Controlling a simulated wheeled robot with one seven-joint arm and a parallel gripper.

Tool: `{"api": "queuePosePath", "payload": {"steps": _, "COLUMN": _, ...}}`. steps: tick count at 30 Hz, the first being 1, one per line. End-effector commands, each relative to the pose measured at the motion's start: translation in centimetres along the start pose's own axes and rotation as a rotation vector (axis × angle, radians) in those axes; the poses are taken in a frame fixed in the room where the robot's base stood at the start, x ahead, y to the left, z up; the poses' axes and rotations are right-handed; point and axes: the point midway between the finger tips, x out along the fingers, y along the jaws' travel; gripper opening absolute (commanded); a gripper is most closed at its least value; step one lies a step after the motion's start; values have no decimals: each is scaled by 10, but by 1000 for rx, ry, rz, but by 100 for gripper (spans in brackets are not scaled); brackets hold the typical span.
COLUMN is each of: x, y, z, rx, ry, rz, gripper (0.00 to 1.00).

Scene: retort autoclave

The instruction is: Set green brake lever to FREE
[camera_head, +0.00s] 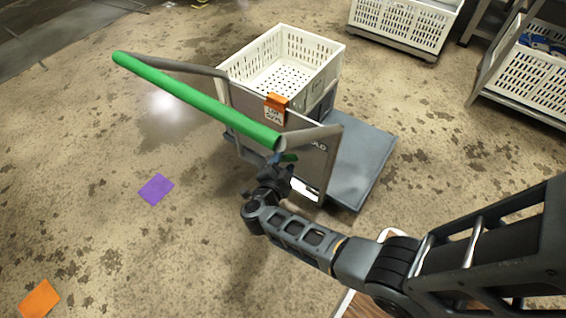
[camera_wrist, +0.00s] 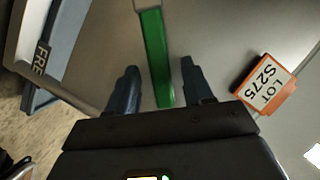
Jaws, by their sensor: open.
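The green brake lever (camera_wrist: 155,55) runs down the wrist view, on the grey panel of the cart. My gripper (camera_wrist: 158,70) is open, with one dark finger on each side of the lever. I see gaps between the lever and both fingers, so it is not gripped. A dark plate with the letters "FRE" (camera_wrist: 41,58) is at the left of the wrist view. In the head view my gripper (camera_head: 278,167) is at the panel, below the green handlebar (camera_head: 195,98).
The cart's grey deck (camera_head: 365,150) carries a white crate (camera_head: 325,72). An orange "LOT S275" tag (camera_wrist: 265,85) hangs on the panel, right of my fingers. More white crates (camera_head: 400,25) stand at the back right. The floor at left is open, with purple (camera_head: 156,189) and orange (camera_head: 39,299) patches.

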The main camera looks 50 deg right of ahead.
Motion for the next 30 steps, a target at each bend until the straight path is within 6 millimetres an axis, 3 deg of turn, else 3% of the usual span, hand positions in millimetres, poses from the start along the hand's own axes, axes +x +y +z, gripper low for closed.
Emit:
{"api": "queuePosePath", "payload": {"steps": 6, "x": 19, "y": 1, "z": 0, "rx": -1, "ry": 0, "rz": 1, "gripper": 51}}
{"api": "queuePosePath", "payload": {"steps": 15, "x": 21, "y": 0, "z": 0, "rx": -1, "ry": -1, "rz": -1, "gripper": 51}}
{"api": "queuePosePath", "payload": {"steps": 30, "x": 21, "y": 0, "z": 0, "rx": -1, "ry": -1, "rz": -1, "gripper": 3}}
